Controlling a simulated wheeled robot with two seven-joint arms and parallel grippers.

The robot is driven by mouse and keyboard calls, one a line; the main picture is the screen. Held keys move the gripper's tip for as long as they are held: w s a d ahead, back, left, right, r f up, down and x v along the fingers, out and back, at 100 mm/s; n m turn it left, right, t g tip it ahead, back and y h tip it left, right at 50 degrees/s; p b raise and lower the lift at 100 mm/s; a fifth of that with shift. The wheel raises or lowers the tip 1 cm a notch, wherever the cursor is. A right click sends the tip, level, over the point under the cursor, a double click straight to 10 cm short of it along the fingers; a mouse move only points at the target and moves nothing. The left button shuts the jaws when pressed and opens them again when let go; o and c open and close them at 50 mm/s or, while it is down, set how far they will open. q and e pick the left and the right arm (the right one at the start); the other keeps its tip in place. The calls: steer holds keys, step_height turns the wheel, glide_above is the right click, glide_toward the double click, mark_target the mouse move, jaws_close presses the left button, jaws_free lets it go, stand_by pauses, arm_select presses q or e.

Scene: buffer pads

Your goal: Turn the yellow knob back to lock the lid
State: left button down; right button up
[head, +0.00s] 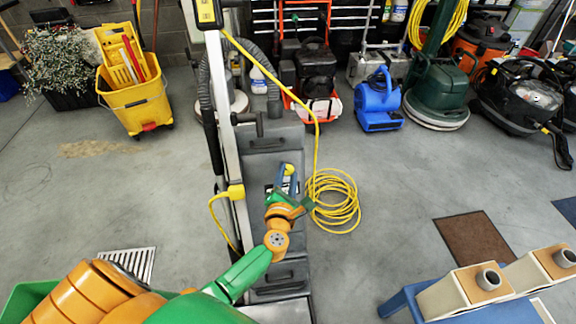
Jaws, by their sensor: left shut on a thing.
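The grey upright floor machine (275,226) stands in the middle of the head view, with its pale handle post rising on the left. A small yellow knob (289,169) shows on its dark grey front, below the upper grey section, which may be the lid (276,140). My left gripper (285,174) reaches up from the bottom on its green and orange arm. Its blue-grey fingers are shut on the yellow knob and partly hide it. I cannot tell the knob's exact turn or whether the lid is locked. My right gripper is not in view.
A yellow cable (335,198) lies coiled right of the machine. A yellow mop bucket (137,98) and a blue blower (377,102) stand behind. A brown mat (473,240) lies on open floor.

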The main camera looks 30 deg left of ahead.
arm_select(q)
steer(key=m+p, duration=0.2)
steer(key=m+h+p, duration=0.1)
steer(key=m+p, duration=0.1)
steer(key=m+g+p, duration=0.1)
steer(key=p, duration=0.1)
steer(key=shift+r+m+h, duration=0.3)
steer(key=shift+r+m, duration=0.05)
steer(key=shift+m, duration=0.05)
steer(key=shift+f+m+g+h+p, duration=0.15)
steer(key=shift+m+g+h+p, duration=0.25)
steer(key=shift+m+p, duration=1.15)
steer(key=shift+c, duration=2.3)
jaws_free()
